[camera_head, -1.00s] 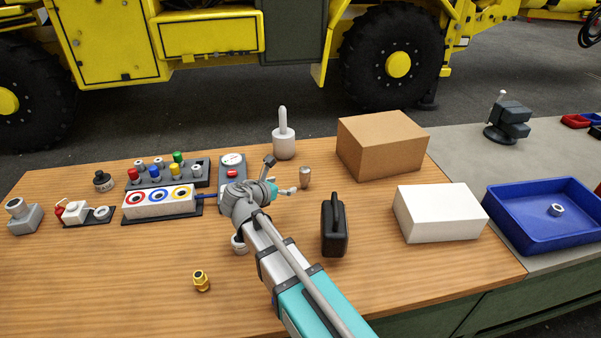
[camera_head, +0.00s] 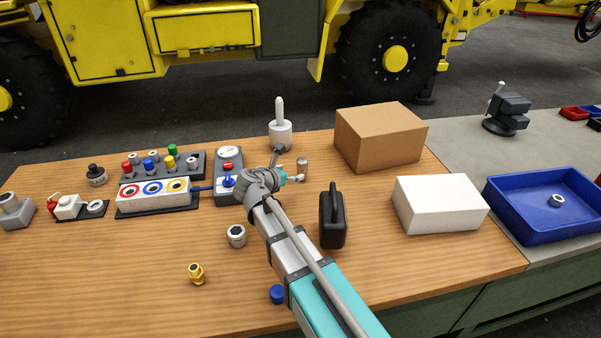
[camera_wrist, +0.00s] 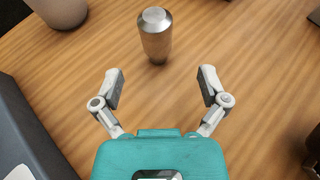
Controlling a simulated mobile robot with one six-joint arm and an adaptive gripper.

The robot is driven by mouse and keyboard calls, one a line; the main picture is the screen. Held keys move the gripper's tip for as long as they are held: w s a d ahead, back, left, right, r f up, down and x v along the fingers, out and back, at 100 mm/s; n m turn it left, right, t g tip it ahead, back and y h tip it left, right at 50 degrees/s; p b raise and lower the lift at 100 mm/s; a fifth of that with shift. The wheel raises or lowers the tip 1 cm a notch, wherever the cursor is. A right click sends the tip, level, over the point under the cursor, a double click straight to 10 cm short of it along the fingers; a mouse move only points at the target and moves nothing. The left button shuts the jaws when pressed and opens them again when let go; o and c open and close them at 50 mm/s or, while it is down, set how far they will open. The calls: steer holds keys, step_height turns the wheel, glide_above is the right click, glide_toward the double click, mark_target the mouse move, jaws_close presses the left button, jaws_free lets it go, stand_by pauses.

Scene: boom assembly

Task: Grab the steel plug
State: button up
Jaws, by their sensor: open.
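The steel plug (camera_head: 302,168) is a small metallic cylinder standing upright on the wooden table, just right of my gripper (camera_head: 289,178) in the head view. In the wrist view the steel plug (camera_wrist: 156,34) stands ahead of my gripper (camera_wrist: 160,88), roughly centred between the finger lines and beyond the fingertips. The two fingers are spread apart with bare table between them. Nothing is held, and the fingers do not touch the plug.
A white pot with a rod (camera_head: 280,132) stands behind the plug. A gauge panel (camera_head: 228,176) is close on the left. A black case (camera_head: 332,218) stands to the right, with a cardboard box (camera_head: 380,138) and a white box (camera_head: 440,204) beyond. A brass fitting (camera_head: 197,274) lies in front.

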mark_target(299, 169)
steer(key=shift+x, duration=1.2)
steer(key=x, duration=0.1)
steer(key=b+x, duration=0.2)
steer(key=x, duration=0.1)
steer(key=shift+w+a+f, duration=0.1)
steer(key=shift+w+a, duration=0.1)
steer(key=shift+a, duration=0.05)
steer(key=shift+w+d+f, duration=0.15)
steer(key=shift+w+d, duration=0.15)
steer(key=shift+w, duration=0.1)
steer(key=shift+c, duration=0.2)
jaws_close()
